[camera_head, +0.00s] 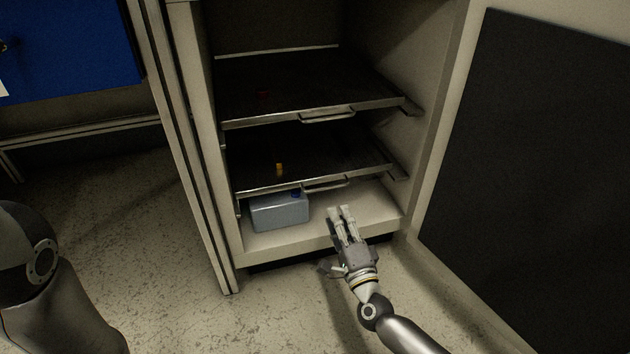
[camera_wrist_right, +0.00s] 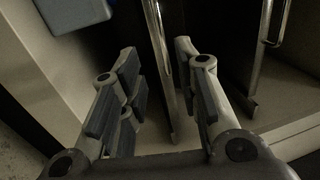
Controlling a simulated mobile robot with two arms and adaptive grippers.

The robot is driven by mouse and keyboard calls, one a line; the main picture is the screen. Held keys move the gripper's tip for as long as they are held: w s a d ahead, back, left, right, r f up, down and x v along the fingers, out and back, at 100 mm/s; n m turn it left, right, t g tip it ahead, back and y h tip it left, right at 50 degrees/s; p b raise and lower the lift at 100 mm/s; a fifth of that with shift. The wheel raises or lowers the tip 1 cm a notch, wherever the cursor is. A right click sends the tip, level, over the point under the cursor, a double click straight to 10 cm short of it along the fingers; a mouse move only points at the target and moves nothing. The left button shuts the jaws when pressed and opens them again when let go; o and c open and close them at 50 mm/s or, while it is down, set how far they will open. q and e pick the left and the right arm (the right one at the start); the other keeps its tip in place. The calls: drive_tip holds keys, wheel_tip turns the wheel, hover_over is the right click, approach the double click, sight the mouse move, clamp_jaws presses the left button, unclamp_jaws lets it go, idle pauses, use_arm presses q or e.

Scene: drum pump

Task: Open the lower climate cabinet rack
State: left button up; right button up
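The climate cabinet (camera_head: 422,170) stands open with two dark racks inside. The lower rack (camera_head: 300,160) is pushed in, with a thin metal handle (camera_head: 325,185) at its front edge. My right gripper (camera_head: 341,210) is in front of the cabinet's bottom opening, just below that handle in the head view. In the right wrist view my right gripper (camera_wrist_right: 157,52) has its fingers apart, with the lower rack's metal front (camera_wrist_right: 158,60) showing between and beyond them. I cannot tell whether they touch. My left gripper is out of view.
The upper rack (camera_head: 290,85) has its own handle and carries a small red item. A blue-grey canister (camera_head: 279,212) stands on the cabinet floor. The open door (camera_head: 530,170) is at right.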

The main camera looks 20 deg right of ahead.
sight(327, 189)
drive_tip(key=shift+w+a+r+b, duration=0.1)
drive_tip(key=shift+w+r+b, duration=0.4)
drive_tip(key=shift+w, duration=1.15)
drive_tip(key=shift+w+r+b, duration=0.25)
drive_tip(key=shift+w+b, duration=0.5)
drive_tip(key=shift+w, duration=0.85)
drive_tip(key=shift+w+a+r+b, duration=0.1)
drive_tip(key=shift+w+r+b, duration=0.4)
drive_tip(key=shift+w, duration=1.15)
drive_tip(key=shift+f, duration=0.15)
drive_tip(key=c, duration=0.7)
clamp_jaws()
